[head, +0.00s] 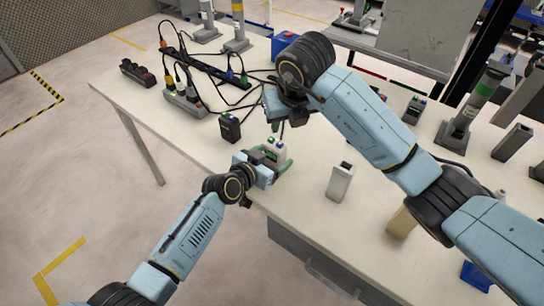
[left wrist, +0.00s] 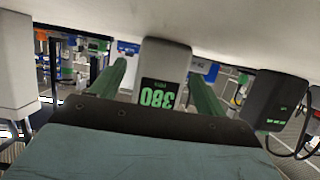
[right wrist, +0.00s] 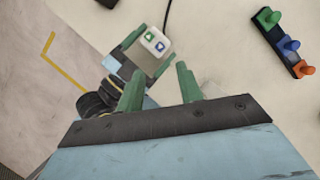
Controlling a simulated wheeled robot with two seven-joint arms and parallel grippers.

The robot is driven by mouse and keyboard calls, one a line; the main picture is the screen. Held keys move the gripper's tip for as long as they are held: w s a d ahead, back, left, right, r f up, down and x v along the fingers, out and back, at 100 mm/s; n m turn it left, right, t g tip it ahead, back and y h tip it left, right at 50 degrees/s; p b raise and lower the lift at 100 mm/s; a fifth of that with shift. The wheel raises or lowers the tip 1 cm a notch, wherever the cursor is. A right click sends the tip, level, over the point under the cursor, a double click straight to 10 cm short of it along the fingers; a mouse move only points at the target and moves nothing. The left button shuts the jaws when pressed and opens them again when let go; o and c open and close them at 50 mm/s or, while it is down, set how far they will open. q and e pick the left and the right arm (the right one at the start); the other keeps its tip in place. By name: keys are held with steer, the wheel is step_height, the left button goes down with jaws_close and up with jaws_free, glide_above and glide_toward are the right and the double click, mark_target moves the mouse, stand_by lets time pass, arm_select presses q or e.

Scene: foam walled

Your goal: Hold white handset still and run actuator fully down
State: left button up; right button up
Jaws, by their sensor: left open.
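The white handset (head: 277,148) stands on the table near its front edge. In the left wrist view the handset (left wrist: 163,65) shows a green 380 display between my left fingers. My left gripper (head: 273,163) is open around it, with gaps visible beside the handset. In the right wrist view its top (right wrist: 155,42) carries a green and a blue arrow button. My right gripper (right wrist: 160,85) is open and empty, above and to one side of the handset. In the head view the right gripper (head: 274,112) hangs over it. I cannot tell which column is the actuator.
A black handset (head: 230,127) stands to the left. A short white column (head: 340,182) stands to the right. Power strips (head: 185,101) and cables lie at the back left. A green-banded column (head: 462,120) and a grey one (head: 512,143) stand at the right.

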arm_select(q)
steer(key=shift+c, duration=0.4)
steer(key=c, duration=1)
steer(key=shift+c, duration=0.3)
arm_select(e)
jaws_close()
stand_by(0.6)
